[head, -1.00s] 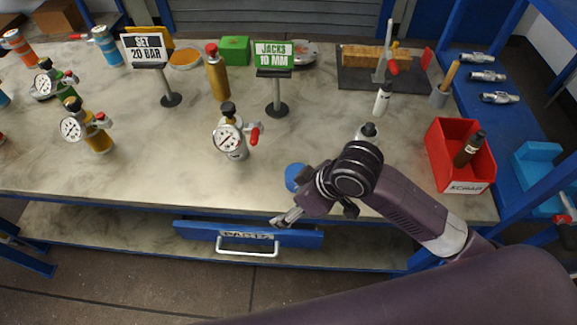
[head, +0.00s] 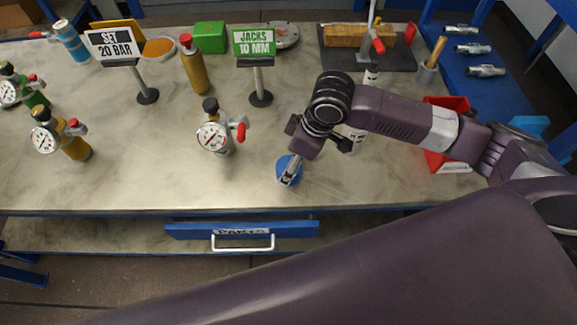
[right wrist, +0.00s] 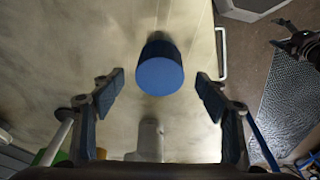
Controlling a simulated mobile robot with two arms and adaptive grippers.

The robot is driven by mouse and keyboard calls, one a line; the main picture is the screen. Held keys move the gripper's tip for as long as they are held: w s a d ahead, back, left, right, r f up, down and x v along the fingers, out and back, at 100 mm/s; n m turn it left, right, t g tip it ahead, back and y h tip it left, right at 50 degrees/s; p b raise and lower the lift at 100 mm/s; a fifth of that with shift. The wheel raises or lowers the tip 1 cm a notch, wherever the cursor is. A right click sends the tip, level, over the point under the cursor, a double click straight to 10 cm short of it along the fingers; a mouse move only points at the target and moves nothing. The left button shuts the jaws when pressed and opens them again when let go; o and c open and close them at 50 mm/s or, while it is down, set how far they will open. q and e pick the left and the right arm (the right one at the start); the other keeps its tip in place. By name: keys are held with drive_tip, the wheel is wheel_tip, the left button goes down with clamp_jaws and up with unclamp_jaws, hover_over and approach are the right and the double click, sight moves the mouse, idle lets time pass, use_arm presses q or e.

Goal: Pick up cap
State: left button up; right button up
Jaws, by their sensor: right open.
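The cap is a blue round piece (head: 289,170) near the front edge of the table, in front of the gauge with the red lever. It also shows in the right wrist view as a short blue cylinder (right wrist: 159,75), centred between my fingers. My right gripper (head: 291,177) is above the cap in the head view and covers part of it. In the right wrist view my right gripper (right wrist: 158,88) is open, with one finger on either side of the cap and a gap to each.
A pressure gauge (head: 215,138) stands left of the cap. A white bottle (head: 354,138) is behind my right arm, and a red bin (head: 440,158) is to the right. An open drawer (head: 242,230) juts out below the table edge.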

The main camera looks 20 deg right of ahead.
drive_tip(key=x, duration=0.3)
drive_tip(key=shift+f, duration=0.1)
drive_tip(key=c, duration=1.2)
drive_tip(key=shift+o, duration=0.2)
drive_tip(key=shift+w, duration=0.1)
wheel_tip(320, 180, up, 20)
drive_tip(key=d+r+m+t+h, duration=0.1)
drive_tip(key=d+m, duration=0.4)
drive_tip(key=m, duration=0.5)
drive_tip(key=shift+d+r+h, duration=0.35)
drive_tip(key=shift+d+h, duration=0.05)
drive_tip(key=shift+h, duration=0.4)
